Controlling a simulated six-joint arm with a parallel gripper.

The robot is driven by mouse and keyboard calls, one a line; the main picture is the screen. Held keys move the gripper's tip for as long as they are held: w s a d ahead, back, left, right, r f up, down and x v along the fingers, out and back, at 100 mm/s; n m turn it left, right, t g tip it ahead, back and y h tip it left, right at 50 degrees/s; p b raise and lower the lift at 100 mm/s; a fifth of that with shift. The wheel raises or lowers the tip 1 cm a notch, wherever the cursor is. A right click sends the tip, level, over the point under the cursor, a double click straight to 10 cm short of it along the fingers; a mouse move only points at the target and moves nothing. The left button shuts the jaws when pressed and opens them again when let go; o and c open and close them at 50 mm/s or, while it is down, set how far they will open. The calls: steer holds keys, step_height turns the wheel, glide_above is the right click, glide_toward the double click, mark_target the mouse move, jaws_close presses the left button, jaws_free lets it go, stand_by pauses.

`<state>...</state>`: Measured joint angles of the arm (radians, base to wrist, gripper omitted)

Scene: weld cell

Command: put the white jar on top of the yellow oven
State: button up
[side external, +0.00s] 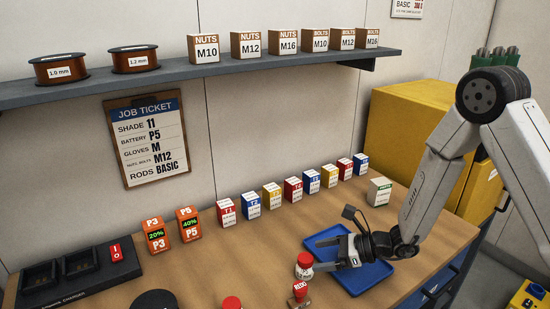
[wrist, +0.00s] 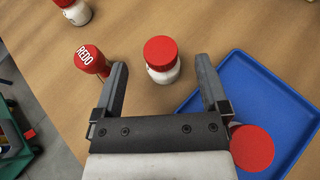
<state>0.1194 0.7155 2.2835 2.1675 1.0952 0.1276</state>
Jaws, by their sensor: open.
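A white jar with a red lid (side external: 304,264) stands upright on the wooden bench, left of the blue tray. In the wrist view this jar (wrist: 161,62) appears between the ends of my gripper's two fingers (wrist: 162,75), with a gap on each side. My gripper (side external: 330,256) is open and empty, low over the tray, pointing left towards the jar. A second red-lidded jar (wrist: 76,11) stands farther off in the wrist view. The yellow oven (side external: 408,125) stands behind my arm at the right; my arm covers part of it.
A red REDO stamp (wrist: 90,60) stands close by the left finger. The blue tray (wrist: 232,68) lies right of the jar, with a red round thing (wrist: 252,146) over it. Several small boxes line the back of the bench, below a shelf (side external: 200,72).

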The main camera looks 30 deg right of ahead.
mark_target(306, 258)
steer(key=shift+f+x, duration=0.2)
steer(key=shift+x, duration=3)
steer(key=shift+d, duration=0.1)
jaws_close()
steer(key=shift+r, duration=0.15)
steer(key=shift+r, duration=4.85)
